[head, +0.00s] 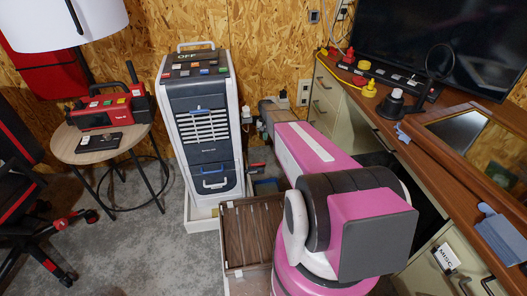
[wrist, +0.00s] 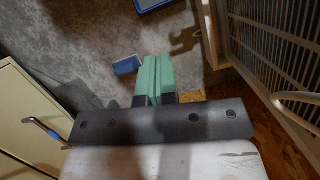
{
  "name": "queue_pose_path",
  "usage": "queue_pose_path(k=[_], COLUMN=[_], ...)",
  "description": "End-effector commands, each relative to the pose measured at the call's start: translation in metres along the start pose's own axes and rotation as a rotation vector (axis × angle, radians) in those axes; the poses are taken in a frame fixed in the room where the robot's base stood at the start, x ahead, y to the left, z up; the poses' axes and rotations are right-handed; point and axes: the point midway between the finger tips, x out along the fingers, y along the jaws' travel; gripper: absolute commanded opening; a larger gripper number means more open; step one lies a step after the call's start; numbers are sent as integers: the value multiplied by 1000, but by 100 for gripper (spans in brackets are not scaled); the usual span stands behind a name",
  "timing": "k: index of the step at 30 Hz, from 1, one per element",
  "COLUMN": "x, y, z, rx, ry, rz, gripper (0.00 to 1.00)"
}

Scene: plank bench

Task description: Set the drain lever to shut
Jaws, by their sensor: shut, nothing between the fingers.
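The tall grey-and-white air cooler (head: 205,125) stands upright against the wood-chip wall in the head view. Its front has a louvred vent, a blue bar (head: 207,110) above the vent and a blue-and-white handle (head: 212,178) low down. I cannot tell which part is the drain lever. In the wrist view my gripper (wrist: 153,62) has its green fingers together, with nothing between them. A small blue piece (wrist: 127,65) shows just left of the fingertips; I cannot tell if they touch. My gripper is hidden in the head view.
A slatted panel (wrist: 285,45) with a pale curved handle (wrist: 297,98) is close on the right in the wrist view. A pale cabinet (wrist: 25,110) is on the left. A round stool (head: 103,148) bears a red machine (head: 105,112). Grey floor (head: 140,240) is clear left of the cooler.

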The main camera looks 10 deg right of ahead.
Motion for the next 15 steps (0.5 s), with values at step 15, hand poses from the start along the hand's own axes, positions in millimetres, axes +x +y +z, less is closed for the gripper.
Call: queue_pose_path(k=[15], x=[60], y=[0], z=[-13], rx=[8], ry=[-16], rz=[0], gripper=[0])
